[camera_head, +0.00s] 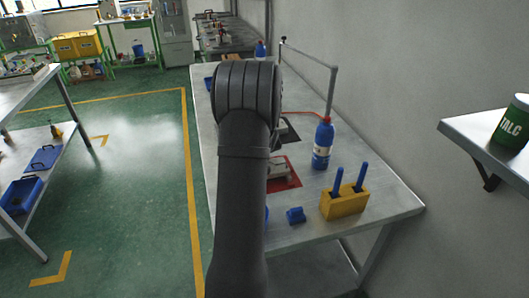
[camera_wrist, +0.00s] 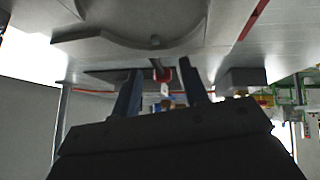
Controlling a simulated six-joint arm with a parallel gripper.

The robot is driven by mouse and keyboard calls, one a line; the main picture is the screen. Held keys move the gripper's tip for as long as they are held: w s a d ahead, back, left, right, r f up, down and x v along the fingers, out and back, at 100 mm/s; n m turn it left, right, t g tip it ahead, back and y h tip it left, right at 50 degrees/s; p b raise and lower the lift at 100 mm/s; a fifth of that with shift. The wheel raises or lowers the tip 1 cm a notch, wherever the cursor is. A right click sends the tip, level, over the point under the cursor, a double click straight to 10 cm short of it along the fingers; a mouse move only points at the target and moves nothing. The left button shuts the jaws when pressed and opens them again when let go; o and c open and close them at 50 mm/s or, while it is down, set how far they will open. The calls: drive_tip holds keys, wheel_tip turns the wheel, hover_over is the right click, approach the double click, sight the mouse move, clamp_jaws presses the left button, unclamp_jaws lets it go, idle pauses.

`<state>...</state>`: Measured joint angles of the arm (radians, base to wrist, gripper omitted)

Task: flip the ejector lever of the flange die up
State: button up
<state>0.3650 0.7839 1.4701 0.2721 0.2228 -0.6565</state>
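In the wrist view a large grey metal part with a rounded edge (camera_wrist: 130,35) fills the upper middle; I cannot tell for sure that it is the flange die. A short metal pin with a pale tip (camera_wrist: 163,84), perhaps the ejector lever, shows between my fingers, with a red piece beside it. My gripper (camera_wrist: 162,82) has its two blue-grey fingers apart, with nothing visibly clamped. I cannot tell whether the fingers touch the pin. In the head view my arm hides the gripper. A grey die (camera_head: 277,170) on a red mat (camera_head: 290,181) is partly covered by my arm.
On the workbench (camera_head: 385,212) stand a blue bottle (camera_head: 322,146) and a yellow block (camera_head: 344,204) with two blue-handled tools. A small blue item (camera_head: 296,215) lies near them. A metal post (camera_head: 332,92) rises behind. A shelf at right holds a green can (camera_head: 513,124).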

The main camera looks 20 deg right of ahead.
drive_tip(key=v, duration=1.7)
drive_tip(key=shift+r, duration=0.2)
drive_tip(key=shift+a, duration=0.1)
drive_tip(key=w+r+n+g, duration=0.1)
drive_tip(key=w+r+g, duration=0.1)
drive_tip(key=w+g, duration=0.3)
drive_tip(key=w+r+n+g, duration=0.1)
drive_tip(key=w+r+g, duration=0.1)
drive_tip(key=w, duration=0.6)
drive_tip(key=d+f, duration=0.1)
drive_tip(key=f, duration=0.4)
drive_tip(key=d+f, duration=0.1)
drive_tip(key=f, duration=0.5)
drive_tip(key=d+f, duration=0.1)
drive_tip(key=f, duration=0.5)
clamp_jaws()
